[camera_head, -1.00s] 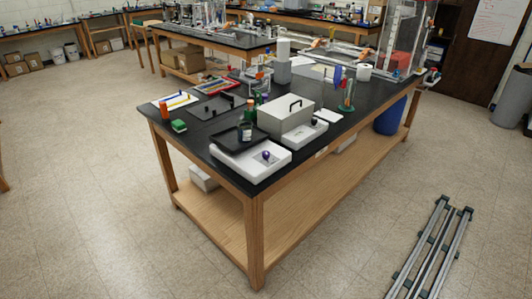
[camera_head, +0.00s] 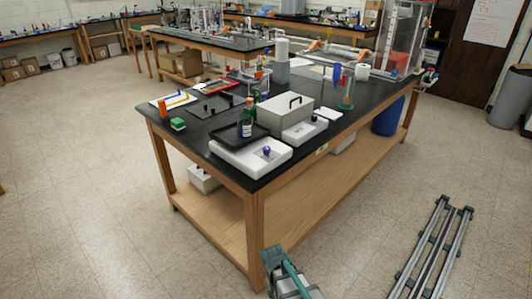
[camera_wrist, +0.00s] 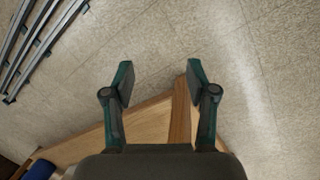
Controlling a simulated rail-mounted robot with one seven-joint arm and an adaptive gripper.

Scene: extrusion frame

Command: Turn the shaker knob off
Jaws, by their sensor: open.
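The shaker (camera_head: 232,158) is a white box with a black tray on top, at the near end of the black bench. Its purple knob (camera_head: 267,150) sits in a recess on the front right of the housing. A dark bottle with a white label (camera_head: 246,128) stands on the tray. My gripper shows in the wrist view (camera_wrist: 160,82), with its two fingers apart and nothing between them. It points down past the bench's wooden edge to the floor. In the head view my arm's end is at the bottom centre, below and in front of the bench, far from the knob.
A grey lidded box (camera_head: 285,112) stands behind the shaker, beside a second white device (camera_head: 306,131). A green block (camera_head: 178,124) lies at the bench's left edge. The bench's front leg (camera_head: 256,240) is close to my arm. Metal rails (camera_head: 435,250) lie on the floor at right.

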